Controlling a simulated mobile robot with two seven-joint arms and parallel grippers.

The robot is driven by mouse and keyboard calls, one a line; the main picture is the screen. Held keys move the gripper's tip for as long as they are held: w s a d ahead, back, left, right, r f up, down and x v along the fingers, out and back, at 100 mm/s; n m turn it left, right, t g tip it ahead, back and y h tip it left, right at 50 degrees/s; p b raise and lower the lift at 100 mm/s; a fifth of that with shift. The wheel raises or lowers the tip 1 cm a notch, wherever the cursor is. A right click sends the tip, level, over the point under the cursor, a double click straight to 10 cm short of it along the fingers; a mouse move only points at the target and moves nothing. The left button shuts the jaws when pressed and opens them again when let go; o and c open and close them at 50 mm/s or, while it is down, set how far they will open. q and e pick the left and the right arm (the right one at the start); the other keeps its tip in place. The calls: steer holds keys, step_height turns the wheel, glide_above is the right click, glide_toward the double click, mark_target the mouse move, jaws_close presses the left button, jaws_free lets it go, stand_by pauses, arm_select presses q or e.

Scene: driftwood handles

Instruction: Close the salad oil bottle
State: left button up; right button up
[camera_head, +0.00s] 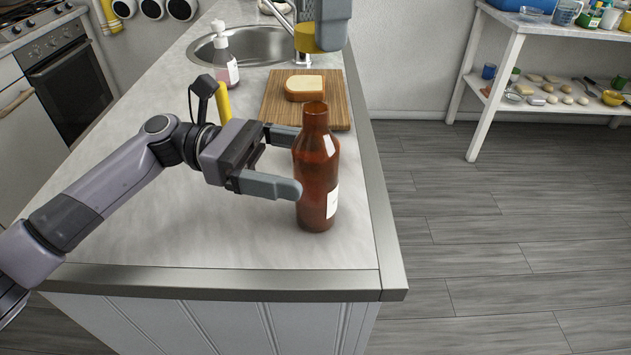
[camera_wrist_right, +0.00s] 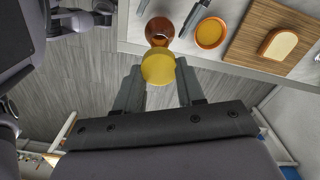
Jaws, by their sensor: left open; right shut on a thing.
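The salad oil bottle (camera_head: 316,175) is brown, with a white label, and stands upright on the counter near its right edge. Its mouth is uncovered. My left gripper (camera_head: 283,160) is open, with its fingers at the bottle's sides; I cannot tell whether they touch it. My right gripper (camera_head: 319,30) is shut on a yellow cap (camera_head: 305,39), held above the counter and apart from the bottle. In the right wrist view the cap (camera_wrist_right: 158,67) sits between the fingertips, and the bottle (camera_wrist_right: 160,29) shows just beyond it, partly overlapped.
Behind the bottle lies a wooden board (camera_head: 338,117) with bread (camera_head: 305,88). A yellow upright object (camera_head: 223,103) and a pump bottle (camera_head: 225,62) stand left of it. The right wrist view shows an orange round dish (camera_wrist_right: 210,34) near the bottle. Open floor lies right.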

mark_target(319, 167)
arm_select(q)
steer(key=shift+x, duration=1.95)
steer(key=c, duration=1.5)
arm_select(e)
steer(key=shift+f, duration=2.5)
steer(key=shift+f, duration=0.9)
steer(key=shift+f, duration=0.55)
